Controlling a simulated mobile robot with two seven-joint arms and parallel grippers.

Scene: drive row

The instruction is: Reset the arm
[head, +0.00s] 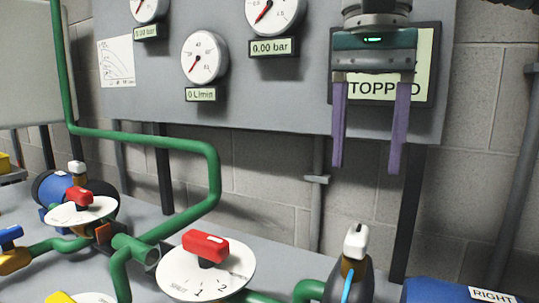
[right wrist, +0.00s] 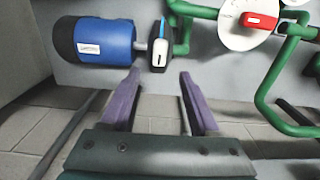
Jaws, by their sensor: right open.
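My right gripper (head: 369,165) hangs at the upper right of the head view, with its two purple fingers apart and nothing between them. In the right wrist view the open fingers (right wrist: 160,85) point toward a blue motor (right wrist: 100,40) and a grey pump with a white-topped handle (right wrist: 158,42). My left gripper does not show in either view.
Green pipes (head: 185,143) rise and bend at the left. Red-handled valves with white dials (head: 180,283) stand along the bench, and the pump's white-topped handle (head: 356,241) is below the gripper. Round gauges (head: 205,57) on the panel (head: 290,105) read 0.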

